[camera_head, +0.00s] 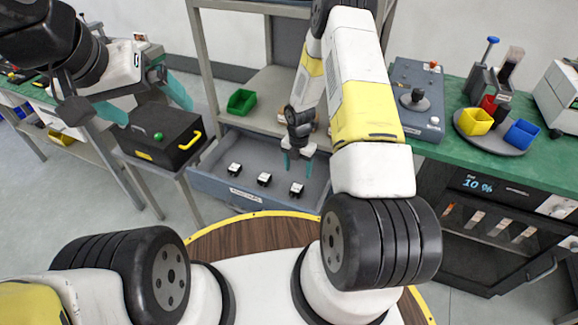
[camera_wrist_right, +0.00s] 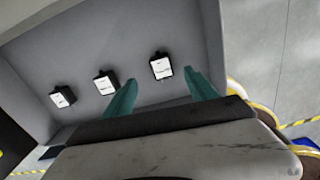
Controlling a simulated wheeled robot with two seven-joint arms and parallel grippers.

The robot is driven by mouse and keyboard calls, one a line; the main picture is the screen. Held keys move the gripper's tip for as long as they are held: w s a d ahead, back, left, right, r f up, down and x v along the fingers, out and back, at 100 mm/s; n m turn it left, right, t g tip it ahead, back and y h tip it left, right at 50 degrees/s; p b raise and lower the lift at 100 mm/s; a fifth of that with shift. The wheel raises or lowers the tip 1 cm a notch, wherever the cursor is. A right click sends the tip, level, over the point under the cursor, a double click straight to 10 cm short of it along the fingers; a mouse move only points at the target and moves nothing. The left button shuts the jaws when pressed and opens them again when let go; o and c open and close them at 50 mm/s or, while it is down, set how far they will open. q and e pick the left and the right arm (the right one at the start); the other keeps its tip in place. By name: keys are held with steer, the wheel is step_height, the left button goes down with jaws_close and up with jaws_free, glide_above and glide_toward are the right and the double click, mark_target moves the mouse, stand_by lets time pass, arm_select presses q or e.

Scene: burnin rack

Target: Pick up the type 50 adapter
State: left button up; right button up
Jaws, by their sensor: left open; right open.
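Three small black adapters with white label faces lie in a row in an open grey drawer (camera_head: 215,187): a left one (camera_head: 234,169), a middle one (camera_head: 264,179) and a right one (camera_head: 297,189). Their print is too small to read, so I cannot tell which is type 50. The wrist view shows three adapters (camera_wrist_right: 62,97) (camera_wrist_right: 105,82) (camera_wrist_right: 160,66). My right gripper (camera_head: 297,158) is open and empty above the drawer; in the wrist view its fingers (camera_wrist_right: 160,92) point toward the rightmost adapter, apart from it. My left gripper (camera_head: 146,100) is open and empty at the left.
A black box (camera_head: 158,135) with a yellow handle and green knob stands left of the drawer, below my left gripper. A green bin (camera_head: 241,102) sits on the shelf behind. On the right, a green bench holds a joystick box (camera_head: 415,100) and yellow (camera_head: 476,121) and blue (camera_head: 521,133) cups.

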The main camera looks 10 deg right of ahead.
mark_target(296, 188)
steer(key=shift+n, duration=0.4)
steer(key=f, duration=0.6)
steer(key=s+f, duration=0.1)
steer(key=f, duration=0.3)
steer(key=shift+a, duration=0.25)
steer(key=shift+r, duration=0.1)
jaws_close()
